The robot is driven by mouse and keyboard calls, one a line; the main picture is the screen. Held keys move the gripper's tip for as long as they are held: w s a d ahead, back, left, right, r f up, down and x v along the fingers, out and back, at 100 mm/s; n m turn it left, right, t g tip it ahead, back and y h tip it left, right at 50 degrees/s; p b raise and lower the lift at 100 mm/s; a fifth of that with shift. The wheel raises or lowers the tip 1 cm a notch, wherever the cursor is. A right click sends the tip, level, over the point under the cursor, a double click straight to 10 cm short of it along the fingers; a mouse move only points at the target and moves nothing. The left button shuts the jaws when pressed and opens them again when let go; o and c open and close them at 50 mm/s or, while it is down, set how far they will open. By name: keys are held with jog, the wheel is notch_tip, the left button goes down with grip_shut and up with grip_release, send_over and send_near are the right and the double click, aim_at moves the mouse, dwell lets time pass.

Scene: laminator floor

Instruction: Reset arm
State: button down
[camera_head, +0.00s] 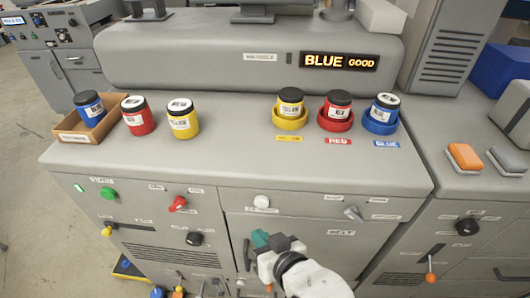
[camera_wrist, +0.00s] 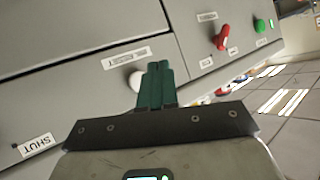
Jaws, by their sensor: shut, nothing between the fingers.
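My gripper (camera_head: 262,240) is in front of the grey machine's lower front panel (camera_head: 300,226), with its teal fingers together and nothing between them. In the wrist view the shut fingers (camera_wrist: 155,84) point at the panel, just beside a white knob (camera_wrist: 135,80). I cannot tell whether they touch it. The same white knob shows above my gripper in the head view (camera_head: 262,201). My white arm reaches in from the bottom of the head view.
On the machine top, yellow (camera_head: 290,103), red (camera_head: 336,110) and blue (camera_head: 382,113) jars sit in matching rings. A cardboard tray (camera_head: 72,136) holds a blue jar; red (camera_head: 137,116) and yellow (camera_head: 183,118) jars stand beside it. The display (camera_head: 340,61) reads "BLUE GOOD".

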jog(key=s+d+f+m+g+h, duration=0.1)
jog(key=s+d+f+g+h, duration=0.2)
jog(key=d, duration=0.5)
jog(key=s+d+f+m+h, duration=0.1)
jog(key=s+d+f, duration=0.35)
jog(key=d, duration=0.35)
jog(key=s+d+f+m+g+h, duration=0.1)
jog(key=s+d+f+g, duration=0.1)
jog(key=s+d, duration=0.5)
jog(key=s+d+f+m+g+h+b, duration=0.1)
jog(key=s+d+f+m+g+h, duration=0.1)
jog(key=s+d, duration=0.5)
jog(key=s+f+g, duration=0.1)
jog(key=s+g, duration=0.1)
jog(key=shift+s, duration=0.4)
jog(key=shift+a, duration=0.1)
